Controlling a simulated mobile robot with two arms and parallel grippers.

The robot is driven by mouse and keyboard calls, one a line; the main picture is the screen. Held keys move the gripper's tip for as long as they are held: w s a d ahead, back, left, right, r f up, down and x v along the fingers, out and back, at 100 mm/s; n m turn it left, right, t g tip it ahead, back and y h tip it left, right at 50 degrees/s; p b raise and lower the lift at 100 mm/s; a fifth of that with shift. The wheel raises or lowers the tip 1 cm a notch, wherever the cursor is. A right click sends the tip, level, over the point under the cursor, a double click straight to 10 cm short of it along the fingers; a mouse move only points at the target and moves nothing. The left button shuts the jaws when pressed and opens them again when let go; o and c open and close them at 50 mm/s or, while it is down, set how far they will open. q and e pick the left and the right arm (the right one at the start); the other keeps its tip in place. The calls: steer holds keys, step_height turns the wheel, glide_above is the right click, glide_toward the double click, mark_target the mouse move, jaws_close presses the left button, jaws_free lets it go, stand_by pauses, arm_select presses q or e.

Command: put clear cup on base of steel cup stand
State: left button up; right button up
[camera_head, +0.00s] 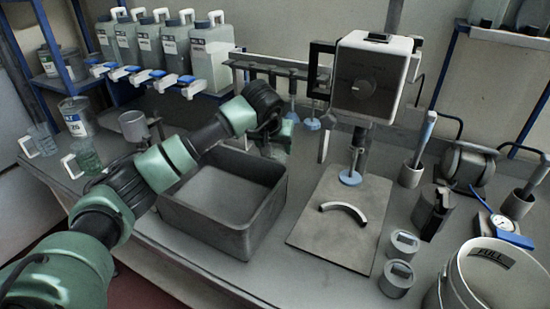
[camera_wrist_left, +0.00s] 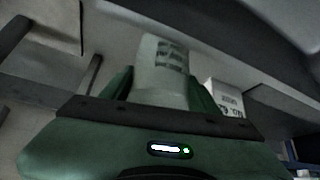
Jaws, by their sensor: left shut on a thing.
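My left gripper (camera_head: 283,138) is past the far right corner of the grey bin, pointing away from me and partly hidden by its own wrist. In the left wrist view its green fingers are shut on a pale, see-through cup with dark print, the clear cup (camera_wrist_left: 162,68). The cup is hard to make out in the head view. The steel cup (camera_head: 133,125) on its stand is at the left of the bench, behind my forearm. My arm and the bin hide most of the stand's base. My right gripper is not in view.
The grey bin (camera_head: 262,196) lies under my left arm. A mixer (camera_head: 368,78) stands over a board (camera_head: 338,235) with a curved handle. Handled beakers (camera_head: 88,158) and a can (camera_head: 77,117) stand at left. Jugs (camera_head: 211,54) line the back. A white bucket (camera_head: 490,275) is front right.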

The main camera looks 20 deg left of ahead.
mark_target(275, 160)
arm_select(q)
steer(key=shift+f, duration=2.25)
steer(key=shift+f, duration=0.1)
steer(key=o, duration=1.3)
